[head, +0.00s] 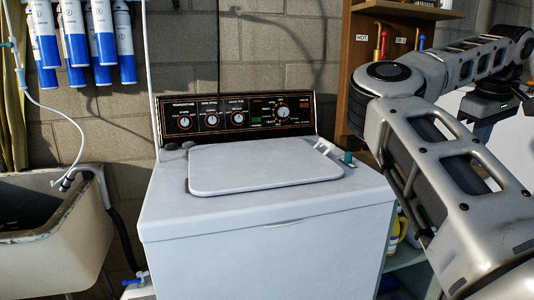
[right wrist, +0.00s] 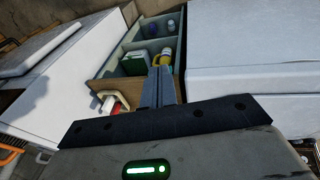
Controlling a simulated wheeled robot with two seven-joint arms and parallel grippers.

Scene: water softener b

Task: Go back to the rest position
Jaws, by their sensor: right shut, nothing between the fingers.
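My right gripper (right wrist: 160,75) shows in the right wrist view with its two fingers together and nothing between them. It points toward an open shelf unit (right wrist: 138,30) that stands between two white appliance bodies. In the head view my right arm is raised and bent on the right side. Part of its dark wrist, with a small green light, shows near the right edge; the fingertips cannot be made out there. My left gripper and left arm are not in view.
A white washing machine (head: 240,215) with its lid closed stands in the middle. A worn sink (head: 50,230) is at left, below blue-and-white filter cartridges (head: 72,35). A wooden panel (head: 365,50) with red and blue valves is behind my right arm. Bottles (right wrist: 165,55) stand in the shelf unit.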

